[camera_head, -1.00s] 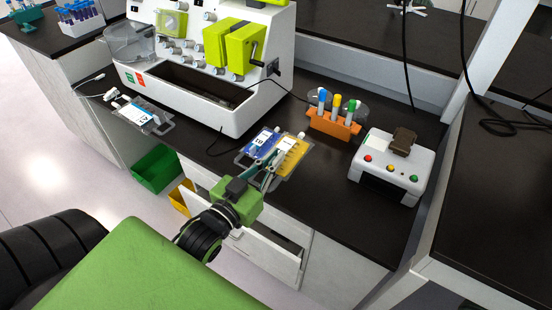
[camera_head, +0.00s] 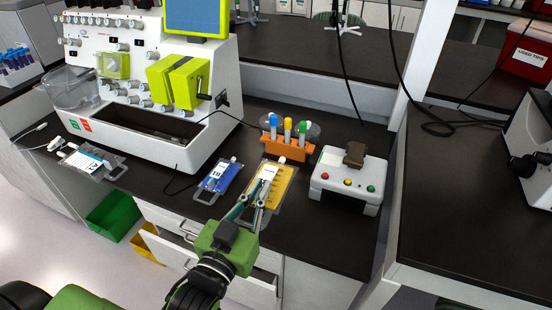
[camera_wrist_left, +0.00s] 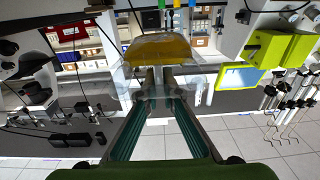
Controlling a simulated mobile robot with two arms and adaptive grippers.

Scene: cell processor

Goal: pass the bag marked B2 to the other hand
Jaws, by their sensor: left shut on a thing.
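My left gripper (camera_head: 256,194) is shut on the yellow bag (camera_head: 282,184), a clear pouch of yellow fluid with a white label that I cannot read. The bag is in front of the orange rack, apart from the counter as far as the wrist view shows. In the left wrist view the yellow bag (camera_wrist_left: 165,47) sits across the ends of the two fingers (camera_wrist_left: 158,88). A blue bag (camera_head: 219,178) with a white label lies on the counter to the left; its marking looks like a B with a digit. My right gripper is not in view.
A white cell processor (camera_head: 150,80) stands at the back left, with a clear bag (camera_head: 90,162) in front. Open drawers (camera_head: 170,218) are below.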

